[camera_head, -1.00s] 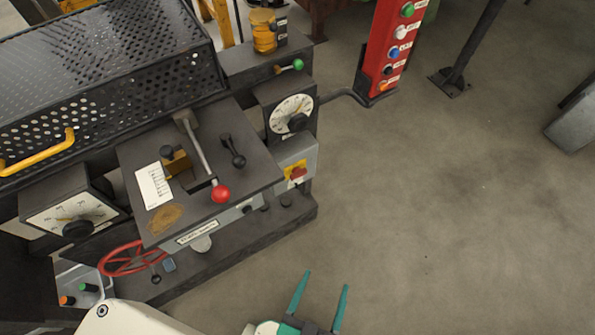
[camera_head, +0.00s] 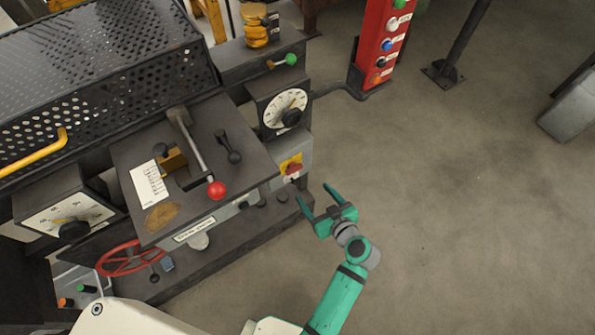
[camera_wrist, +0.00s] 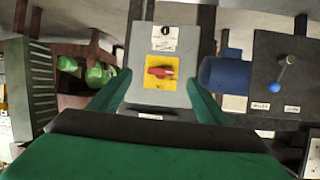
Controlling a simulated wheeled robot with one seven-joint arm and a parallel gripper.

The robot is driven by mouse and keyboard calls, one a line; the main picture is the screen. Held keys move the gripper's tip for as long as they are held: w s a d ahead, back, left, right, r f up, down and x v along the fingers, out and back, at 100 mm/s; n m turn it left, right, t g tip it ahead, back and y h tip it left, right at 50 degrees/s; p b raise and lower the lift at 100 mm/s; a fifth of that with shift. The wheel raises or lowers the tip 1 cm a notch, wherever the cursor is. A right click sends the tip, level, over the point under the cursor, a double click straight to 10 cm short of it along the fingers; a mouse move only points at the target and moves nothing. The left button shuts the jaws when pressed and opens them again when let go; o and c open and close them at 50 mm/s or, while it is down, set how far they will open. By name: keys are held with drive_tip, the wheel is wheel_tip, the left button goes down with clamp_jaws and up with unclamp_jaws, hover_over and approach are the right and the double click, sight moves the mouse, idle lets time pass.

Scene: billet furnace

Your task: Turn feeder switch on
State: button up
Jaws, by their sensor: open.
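A red rotary switch (camera_head: 293,169) sits on a yellow plate on a grey box at the right side of the machine. Its label is too small to read, so I cannot confirm it is the feeder switch. In the wrist view the red switch (camera_wrist: 161,72) is ahead, near the middle, with its handle lying about horizontal. My gripper (camera_head: 312,192) is open and empty, just to the lower right of the grey box in the head view. Its two green fingers frame the yellow plate in the wrist view and appear apart from the switch.
A red-knobbed lever (camera_head: 217,190) and a black lever (camera_head: 229,147) stand on the panel left of the switch. A dial (camera_head: 286,108) is above it. A red button pendant (camera_head: 380,45) stands at the upper right. The floor (camera_head: 450,210) to the right is clear.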

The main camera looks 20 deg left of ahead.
sight(295, 169)
drive_tip(key=shift+n+y, duration=0.6)
drive_tip(key=shift+n, duration=0.1)
drive_tip(key=x, duration=0.4)
drive_tip(key=r+x, duration=0.1)
drive_tip(key=x, duration=0.6)
drive_tip(key=shift+w+a+r, duration=0.3)
drive_tip(key=shift+w+a, duration=0.05)
drive_tip(key=shift+w, duration=0.25)
drive_tip(key=shift+g, duration=0.3)
drive_tip(key=c, duration=1.1)
